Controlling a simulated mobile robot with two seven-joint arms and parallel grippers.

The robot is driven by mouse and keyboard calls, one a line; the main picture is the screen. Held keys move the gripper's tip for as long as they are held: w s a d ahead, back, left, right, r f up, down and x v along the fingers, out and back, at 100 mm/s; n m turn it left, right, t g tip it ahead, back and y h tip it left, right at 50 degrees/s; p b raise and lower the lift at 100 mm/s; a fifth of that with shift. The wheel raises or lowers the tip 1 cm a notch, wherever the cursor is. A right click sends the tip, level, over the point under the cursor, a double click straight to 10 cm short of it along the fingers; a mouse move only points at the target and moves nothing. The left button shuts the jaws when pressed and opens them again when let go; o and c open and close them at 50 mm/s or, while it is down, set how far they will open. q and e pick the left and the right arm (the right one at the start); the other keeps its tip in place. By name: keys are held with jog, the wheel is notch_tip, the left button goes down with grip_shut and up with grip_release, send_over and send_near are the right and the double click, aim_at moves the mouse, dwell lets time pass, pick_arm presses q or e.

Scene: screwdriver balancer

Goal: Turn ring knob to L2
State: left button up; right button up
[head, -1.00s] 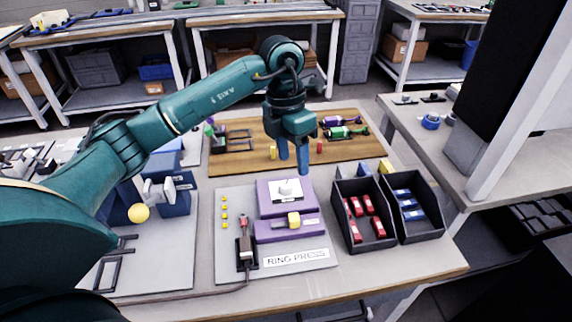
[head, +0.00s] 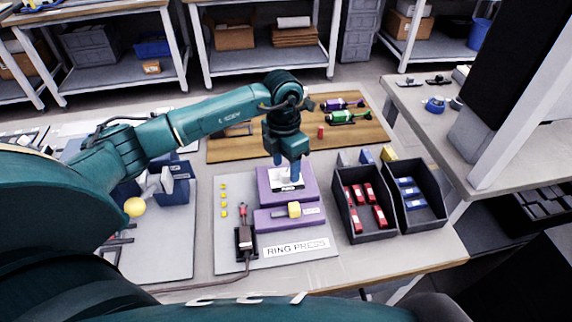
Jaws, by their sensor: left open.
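The ring press is a grey plate with a white label (head: 296,247) reading RING PRESS. On it stands a purple block (head: 268,199) whose white dial plate (head: 289,184) faces up. The ring knob on that plate is mostly hidden by my left gripper. My left gripper (head: 287,176) points down over the dial plate. Its two blue fingers are apart, one on each side of the knob's place. I cannot tell whether they touch the knob. A lower purple block (head: 275,221) with a yellow slider (head: 294,209) lies in front. My right gripper is not in view.
Two black bins stand right of the press, one with red pieces (head: 380,215) and one with blue pieces (head: 406,192). A wooden board (head: 235,150) with purple and green screwdrivers (head: 348,117) lies behind. A black switch box (head: 245,240) and yellow buttons (head: 224,199) sit left.

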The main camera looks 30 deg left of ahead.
pick_arm(q)
jog(key=shift+f, duration=0.65)
jog(key=shift+c, duration=0.4)
jog(key=c, duration=0.9)
